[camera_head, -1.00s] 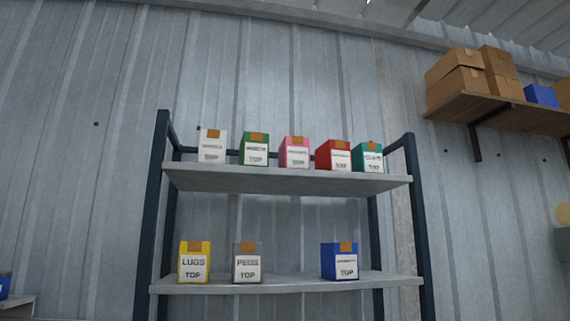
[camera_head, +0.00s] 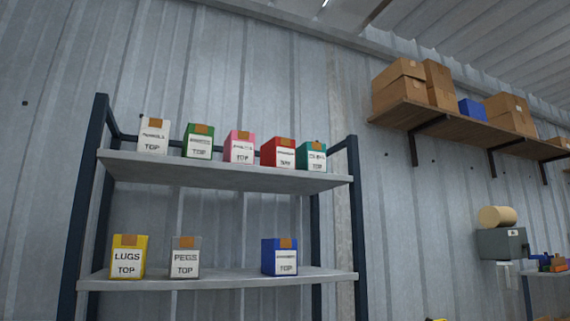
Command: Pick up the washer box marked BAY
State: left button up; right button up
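Several small boxes with white labels stand on a two-level rack. On the upper shelf (camera_head: 225,177) are a white box (camera_head: 153,136), a green box (camera_head: 198,142), a pink box (camera_head: 239,147), a red box (camera_head: 277,153) and a teal box (camera_head: 311,156). On the lower shelf (camera_head: 220,279) are a yellow box (camera_head: 127,258) reading LUGS TOP, a grey box (camera_head: 185,258) reading PEGS TOP and a blue box (camera_head: 279,257). The first lines of the other labels are too small to read surely. I make out no label reading BAY. Neither gripper shows.
The rack has dark posts (camera_head: 357,230) at its sides. A wall shelf (camera_head: 470,133) at upper right holds cardboard boxes (camera_head: 400,85) and a blue bin (camera_head: 472,109). A grey machine (camera_head: 502,243) and a bench (camera_head: 548,275) stand at lower right. The lower shelf has a gap between grey and blue boxes.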

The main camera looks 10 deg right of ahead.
aim_at(280, 152)
jog(key=i+l+u, duration=0.1)
jog(key=l, duration=0.2)
jog(key=i+l+u, duration=0.25)
jog(key=l, duration=0.35)
jog(key=i+l+u, duration=0.1)
jog(key=i+l, duration=0.1)
jog(key=l, duration=0.1)
